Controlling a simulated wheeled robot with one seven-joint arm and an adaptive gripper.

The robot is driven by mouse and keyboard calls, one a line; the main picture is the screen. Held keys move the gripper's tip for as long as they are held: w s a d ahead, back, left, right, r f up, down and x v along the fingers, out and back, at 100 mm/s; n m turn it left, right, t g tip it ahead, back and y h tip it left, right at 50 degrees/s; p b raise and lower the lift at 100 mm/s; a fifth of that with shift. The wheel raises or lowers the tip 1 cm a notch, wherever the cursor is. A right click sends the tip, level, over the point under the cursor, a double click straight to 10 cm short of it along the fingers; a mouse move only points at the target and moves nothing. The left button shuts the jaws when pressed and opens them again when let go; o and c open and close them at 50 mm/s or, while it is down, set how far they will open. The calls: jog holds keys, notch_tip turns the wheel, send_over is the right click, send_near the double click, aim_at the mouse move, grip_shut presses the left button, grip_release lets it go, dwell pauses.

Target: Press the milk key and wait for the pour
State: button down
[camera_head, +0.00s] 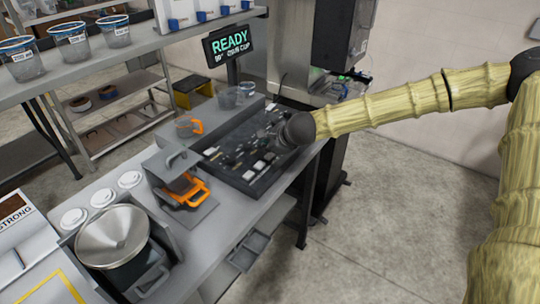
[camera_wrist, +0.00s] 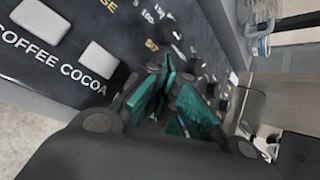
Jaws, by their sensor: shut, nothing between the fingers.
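The black control panel (camera_head: 232,178) lies on the grey counter with white keys and knobs. In the wrist view, one white key (camera_wrist: 40,20) is beside the word COFFEE and another white key (camera_wrist: 98,61) is beside COCOA. I cannot make out a milk label; part of the panel is hidden behind my fingers. My gripper (camera_wrist: 176,103), with teal finger pads, is shut and empty over the panel, pointing at it. Whether its tips touch a key I cannot tell. In the head view my gripper is mostly hidden by the dark wrist at the panel's right end.
A sign (camera_head: 229,43) reads READY. A clear cup (camera_head: 230,98) stands behind the panel. An orange-handled cup (camera_head: 186,127) and an orange-handled item (camera_head: 187,196) are left of it. A steel funnel (camera_head: 113,232) stands front left.

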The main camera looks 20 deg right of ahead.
aim_at(267, 156)
jog(key=shift+f, duration=0.15)
jog(key=shift+f+b, duration=0.3)
jog(key=shift+f+b, duration=0.35)
jog(key=shift+f, duration=0.1)
dwell(1.0)
jog(key=shift+r, duration=0.2)
jog(key=shift+r+p, duration=0.7)
jog(key=shift+p, duration=0.05)
jog(key=shift+r+p, duration=2.05)
jog(key=shift+r, duration=0.5)
